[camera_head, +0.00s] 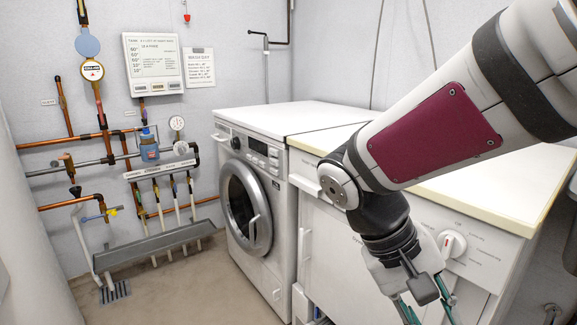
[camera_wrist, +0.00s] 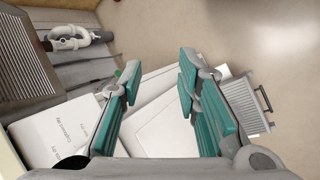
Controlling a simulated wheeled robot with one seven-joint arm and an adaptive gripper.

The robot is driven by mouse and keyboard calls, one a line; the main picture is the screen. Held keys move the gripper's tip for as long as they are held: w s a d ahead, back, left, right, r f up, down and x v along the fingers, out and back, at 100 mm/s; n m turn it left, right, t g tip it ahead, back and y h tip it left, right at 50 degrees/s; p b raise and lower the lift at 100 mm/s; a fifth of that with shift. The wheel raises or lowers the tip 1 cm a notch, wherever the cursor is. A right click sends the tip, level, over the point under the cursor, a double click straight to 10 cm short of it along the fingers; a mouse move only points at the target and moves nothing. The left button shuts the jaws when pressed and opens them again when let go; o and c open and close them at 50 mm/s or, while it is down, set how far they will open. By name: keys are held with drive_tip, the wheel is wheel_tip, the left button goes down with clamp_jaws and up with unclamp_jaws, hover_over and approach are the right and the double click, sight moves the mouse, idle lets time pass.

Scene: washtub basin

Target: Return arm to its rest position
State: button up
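My gripper (camera_head: 427,312) hangs at the bottom of the head view, in front of the right-hand white machine (camera_head: 333,243). My arm comes in from the upper right over that machine's top, and its wrist bends downward beside the control knob (camera_head: 452,244). The fingertips are partly cut off by the frame edge. In the wrist view my gripper (camera_wrist: 158,75) has its two teal fingers spread apart, with nothing held between them. White surfaces show beyond the fingers; whether anything touches them is not clear.
A front-loading washing machine (camera_head: 249,195) stands left of the arm. Copper pipes and gauges (camera_head: 93,70) line the left wall, above a grey trough (camera_head: 160,245). The floor (camera_head: 205,290) before the washer is clear. A slatted grey item (camera_wrist: 245,100) lies right in the wrist view.

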drive_tip(key=s+r+t+y, duration=0.2)
drive_tip(key=s+y, duration=0.4)
drive_tip(key=s, duration=1)
wheel_tip(320, 180, up, 37)
drive_tip(key=t+p, duration=0.4)
drive_tip(key=p, duration=3.1)
drive_tip(key=shift+a, duration=0.2)
drive_tip(key=shift+f, duration=0.25)
